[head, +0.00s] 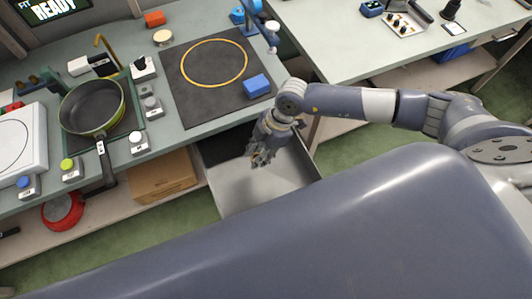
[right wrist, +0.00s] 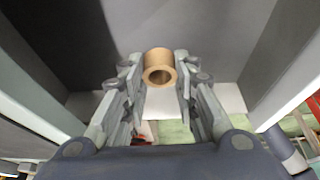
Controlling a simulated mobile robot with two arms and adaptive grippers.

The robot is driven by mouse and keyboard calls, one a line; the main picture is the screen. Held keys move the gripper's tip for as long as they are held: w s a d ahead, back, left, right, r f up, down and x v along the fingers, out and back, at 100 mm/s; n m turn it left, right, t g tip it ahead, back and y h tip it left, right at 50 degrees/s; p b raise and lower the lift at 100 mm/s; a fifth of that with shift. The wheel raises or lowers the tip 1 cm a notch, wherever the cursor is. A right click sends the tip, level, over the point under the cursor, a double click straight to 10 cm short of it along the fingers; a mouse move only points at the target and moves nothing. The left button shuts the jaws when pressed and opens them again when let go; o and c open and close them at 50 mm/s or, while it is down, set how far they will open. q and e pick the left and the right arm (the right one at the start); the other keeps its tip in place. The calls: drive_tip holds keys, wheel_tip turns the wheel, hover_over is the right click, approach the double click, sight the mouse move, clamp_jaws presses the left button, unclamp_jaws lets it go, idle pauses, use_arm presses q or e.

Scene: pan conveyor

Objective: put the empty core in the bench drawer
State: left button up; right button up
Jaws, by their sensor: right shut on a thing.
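The empty core (right wrist: 158,58) is a short tan tube with an open bore. In the right wrist view it sits between the fingertips of my right gripper (head: 260,158), which is shut on it. The bench drawer (head: 262,192) is pulled open under the bench, a grey box with a pale floor. In the head view my right gripper points down over the drawer. The core is too small or hidden to make out there. My left gripper is not in view.
The bench carries a dark mat (head: 190,98) with a yellow ring, a blue block (head: 257,86) and a frying pan (head: 91,106). A cardboard box (head: 162,176) sits on the shelf left of the drawer. Another table (head: 345,55) stands at the right.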

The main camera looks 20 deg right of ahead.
wheel_tip(320, 180, down, 4)
drive_tip(key=shift+a+r, duration=0.1)
drive_tip(key=shift+f, duration=1.95)
drive_tip(key=shift+f, duration=0.1)
drive_tip(key=o, duration=0.7)
drive_tip(key=shift+c, duration=0.2)
drive_tip(key=b+v, duration=0.1)
drive_tip(key=v, duration=1.1)
